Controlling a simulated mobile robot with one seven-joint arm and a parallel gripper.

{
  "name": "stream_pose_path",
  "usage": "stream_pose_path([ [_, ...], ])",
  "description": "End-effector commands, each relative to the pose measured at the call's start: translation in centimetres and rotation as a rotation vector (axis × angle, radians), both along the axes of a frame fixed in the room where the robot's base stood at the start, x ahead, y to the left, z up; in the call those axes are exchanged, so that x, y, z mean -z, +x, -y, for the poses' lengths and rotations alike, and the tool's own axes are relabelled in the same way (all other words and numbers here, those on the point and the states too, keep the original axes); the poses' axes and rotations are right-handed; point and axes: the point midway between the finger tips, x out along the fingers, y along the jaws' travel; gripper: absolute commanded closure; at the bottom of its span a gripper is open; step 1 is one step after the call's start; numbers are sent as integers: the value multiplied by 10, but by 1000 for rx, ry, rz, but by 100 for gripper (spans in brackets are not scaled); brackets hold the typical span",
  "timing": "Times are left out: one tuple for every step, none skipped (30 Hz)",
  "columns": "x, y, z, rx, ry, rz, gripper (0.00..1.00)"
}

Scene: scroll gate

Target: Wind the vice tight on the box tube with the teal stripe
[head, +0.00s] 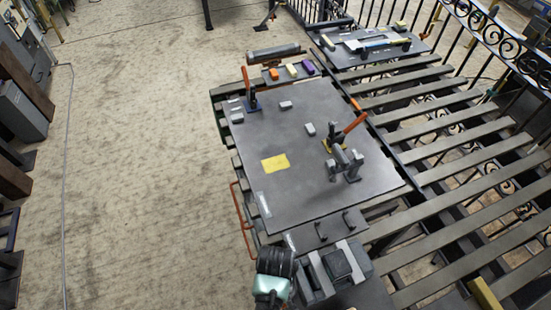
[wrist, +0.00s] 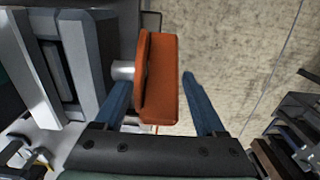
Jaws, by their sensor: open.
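The vice (head: 338,264) is a grey block with parallel bars at the near end of the bench, and its grey side fills the left of the wrist view (wrist: 80,50). An orange handle (wrist: 165,75) sits on a short pale shaft (wrist: 123,71) beside the vice. My gripper (wrist: 160,90) is open, with its blue fingers on either side of the handle. The left finger is close to the handle, and contact is unclear; a gap shows at the right finger. A pale bar with a blue-teal stripe (head: 380,43) lies on the far bench; I cannot tell whether it is the box tube.
A dark plate (head: 320,185) carries a yellow patch (head: 275,163), toggle clamps with orange handles (head: 355,122) and a grey bracket (head: 346,163). Small coloured blocks (head: 291,70) lie behind it. Slatted benches (head: 450,148) stand right; open floor (head: 150,150) lies left.

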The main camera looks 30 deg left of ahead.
Motion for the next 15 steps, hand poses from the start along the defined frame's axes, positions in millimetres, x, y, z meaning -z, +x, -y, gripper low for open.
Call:
stream_pose_path([
  [1, 0, 0, 0, 0, 0, 28],
  [2, 0, 0, 0, 0, 0, 28],
  [2, 0, 0, 0, 0, 0, 28],
  [2, 0, 0, 0, 0, 0, 28],
  [2, 0, 0, 0, 0, 0, 28],
  [2, 0, 0, 0, 0, 0, 28],
  [2, 0, 0, 0, 0, 0, 28],
  [2, 0, 0, 0, 0, 0, 28],
  [2, 0, 0, 0, 0, 0, 29],
  [2, 0, 0, 0, 0, 0, 35],
  [2, 0, 0, 0, 0, 0, 40],
  [2, 0, 0, 0, 0, 0, 47],
  [2, 0, 0, 0, 0, 0, 53],
  [2, 0, 0, 0, 0, 0, 58],
  [2, 0, 0, 0, 0, 0, 65],
])
